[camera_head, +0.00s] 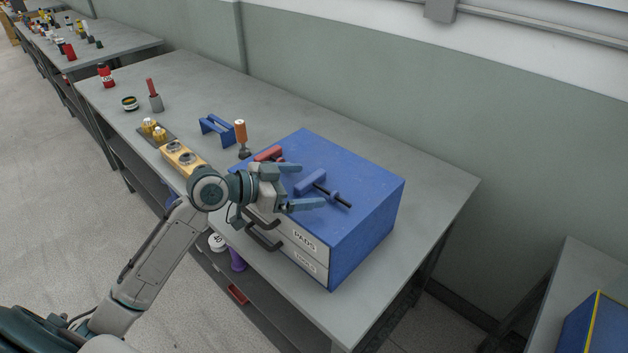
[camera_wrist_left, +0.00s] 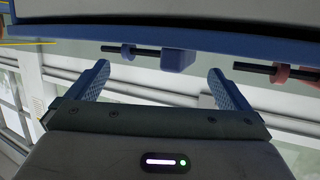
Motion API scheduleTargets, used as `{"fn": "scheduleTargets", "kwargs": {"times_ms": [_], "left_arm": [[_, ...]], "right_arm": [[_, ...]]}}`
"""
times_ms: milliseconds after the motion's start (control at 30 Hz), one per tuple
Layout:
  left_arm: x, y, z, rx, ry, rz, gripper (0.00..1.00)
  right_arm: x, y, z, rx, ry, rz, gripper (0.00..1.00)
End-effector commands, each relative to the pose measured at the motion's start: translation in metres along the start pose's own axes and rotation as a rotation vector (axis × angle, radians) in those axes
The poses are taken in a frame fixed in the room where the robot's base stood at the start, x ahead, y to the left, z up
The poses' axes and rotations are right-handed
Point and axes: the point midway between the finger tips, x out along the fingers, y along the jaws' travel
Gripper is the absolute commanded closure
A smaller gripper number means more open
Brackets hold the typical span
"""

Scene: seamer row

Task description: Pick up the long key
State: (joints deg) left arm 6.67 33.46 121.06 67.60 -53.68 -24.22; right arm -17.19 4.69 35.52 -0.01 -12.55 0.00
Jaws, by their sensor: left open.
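Two keys lie on top of the blue drawer cabinet (camera_head: 366,188). One has a blue handle (camera_head: 311,181) and a long black shaft with a blue collar; the other has a red handle (camera_head: 268,153) and is partly hidden behind my gripper. The blue key looks like the long one, though I cannot compare full lengths. My left gripper (camera_head: 292,187) is open and empty, its fingers pointing toward the blue handle. In the left wrist view the blue handle (camera_wrist_left: 179,61) is beyond the fingertips, between their lines, and the red handle (camera_wrist_left: 285,74) is to the right.
The cabinet front has labelled drawers with dark handles (camera_head: 263,238). An orange-handled tool (camera_head: 241,134), a blue stand (camera_head: 217,130) and a wooden block (camera_head: 183,157) are to the left on the grey bench (camera_head: 430,180). Bench space right of the cabinet is clear.

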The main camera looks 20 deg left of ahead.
Motion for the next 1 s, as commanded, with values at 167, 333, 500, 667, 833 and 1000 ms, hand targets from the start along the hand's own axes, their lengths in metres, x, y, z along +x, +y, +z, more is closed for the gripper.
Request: {"fn": "scheduleTargets", "kwargs": {"times_ms": [167,333,500,667,833,1000], "left_arm": [[0.018,0.001,-0.002,-0.004,0.003,0.0,0.0],[0.029,0.001,-0.001,-0.002,0.001,0.0,0.0],[0.032,0.001,0.001,0.0,-0.001,-0.001,0.0],[0.032,0.001,0.001,0.0,-0.001,-0.001,0.04],[0.032,0.001,0.001,0.0,0.0,-0.001,0.37],[0.032,0.001,0.001,0.001,0.0,-0.001,0.39]], "right_arm": [[-0.013,-0.006,0.0,0.003,-0.002,-0.007,0.64],[-0.016,-0.006,-0.001,0.003,-0.002,-0.007,0.64],[-0.016,-0.004,-0.001,0.002,-0.002,-0.006,0.64],[-0.016,-0.001,-0.001,0.001,-0.002,-0.003,0.64],[-0.016,0.001,-0.001,0.0,-0.002,0.0,0.64],[-0.016,0.002,-0.001,-0.001,-0.002,0.001,0.64]]}}
